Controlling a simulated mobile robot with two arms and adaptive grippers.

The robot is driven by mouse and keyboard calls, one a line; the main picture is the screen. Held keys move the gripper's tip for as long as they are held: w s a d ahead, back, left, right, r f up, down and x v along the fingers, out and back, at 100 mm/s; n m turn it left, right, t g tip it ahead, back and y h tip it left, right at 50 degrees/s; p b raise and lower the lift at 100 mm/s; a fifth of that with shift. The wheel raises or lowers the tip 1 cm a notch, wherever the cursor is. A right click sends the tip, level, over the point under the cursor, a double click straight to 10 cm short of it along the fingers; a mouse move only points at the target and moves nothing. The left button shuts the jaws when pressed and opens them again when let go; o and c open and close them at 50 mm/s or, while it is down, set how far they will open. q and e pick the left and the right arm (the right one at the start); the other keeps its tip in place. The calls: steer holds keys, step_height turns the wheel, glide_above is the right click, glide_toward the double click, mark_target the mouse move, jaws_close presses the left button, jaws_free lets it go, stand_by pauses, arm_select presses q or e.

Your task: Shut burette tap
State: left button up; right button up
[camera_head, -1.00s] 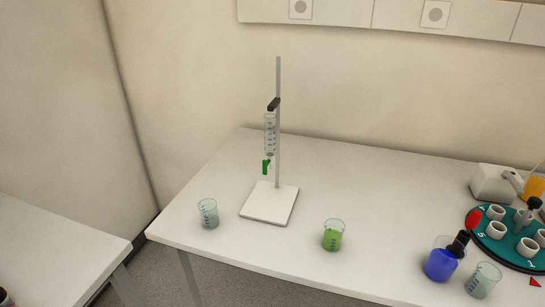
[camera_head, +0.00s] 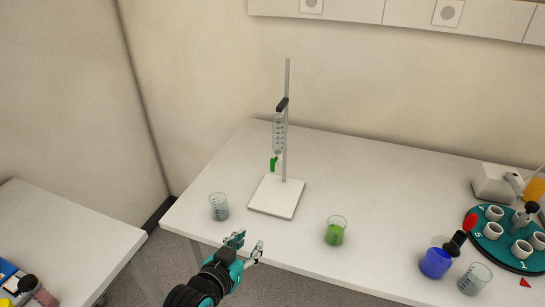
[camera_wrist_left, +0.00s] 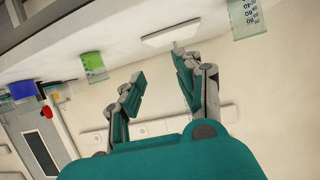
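The burette (camera_head: 279,132) is clamped upright on a metal stand with a white base (camera_head: 277,196). Its green tap (camera_head: 274,163) is at the lower end, with the handle lying roughly up and down. My left gripper (camera_head: 248,244) is open and empty, near the front edge of the table, in front of and below the stand. In the left wrist view its two fingers (camera_wrist_left: 158,62) are spread apart with nothing between them. The stand base also shows there (camera_wrist_left: 172,34), upside down; the tap cannot be made out. My right gripper is not in view.
An empty beaker (camera_head: 219,207) stands left of the base. A beaker with green liquid (camera_head: 335,232) stands to its right. The table between base and green beaker is clear.

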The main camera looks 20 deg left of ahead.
mark_target(272, 161)
arm_select(q)
steer(key=w+a+r+n+t, duration=0.1)
steer(key=w+r+t, duration=0.35)
steer(key=r, duration=0.45)
steer(key=shift+y, duration=0.4)
steer(key=w+p, duration=0.1)
steer(key=w, duration=0.4)
steer(key=w+p, duration=0.1)
steer(key=w, duration=0.5)
steer(key=w+p, duration=0.1)
steer(key=w, duration=0.5)
steer(key=shift+w+d+f+p, duration=0.1)
steer(key=shift+f+p, duration=0.15)
steer(key=shift+p, duration=0.1)
